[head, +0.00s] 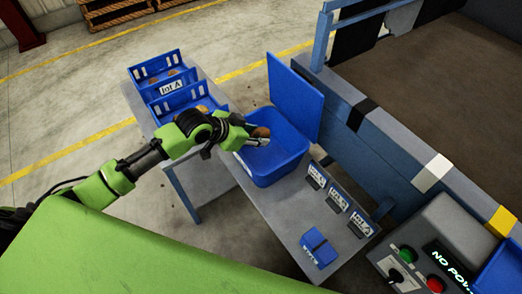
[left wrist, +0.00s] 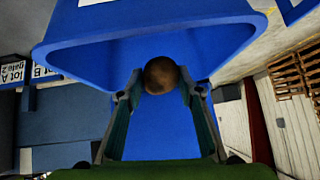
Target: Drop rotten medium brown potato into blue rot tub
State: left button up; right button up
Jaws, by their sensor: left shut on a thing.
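A brown potato (head: 260,132) is held between the fingers of my left gripper (head: 248,132), over the open blue tub (head: 283,163). In the left wrist view the potato (left wrist: 161,75) sits between both fingertips (left wrist: 158,92), with the blue tub (left wrist: 75,50) filling the space behind it. Whether the potato is below the rim cannot be told. My right gripper does not show.
Blue crates (head: 190,98), one labelled lot A, stand on the grey table (head: 275,205) at the left with some potatoes. Small label stands (head: 337,199) and a blue box (head: 318,248) are right of the tub. A control box (head: 425,250) is at lower right.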

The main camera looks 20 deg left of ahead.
pick_arm(q)
jog(key=o, duration=1.2)
jog(key=v, duration=1.2)
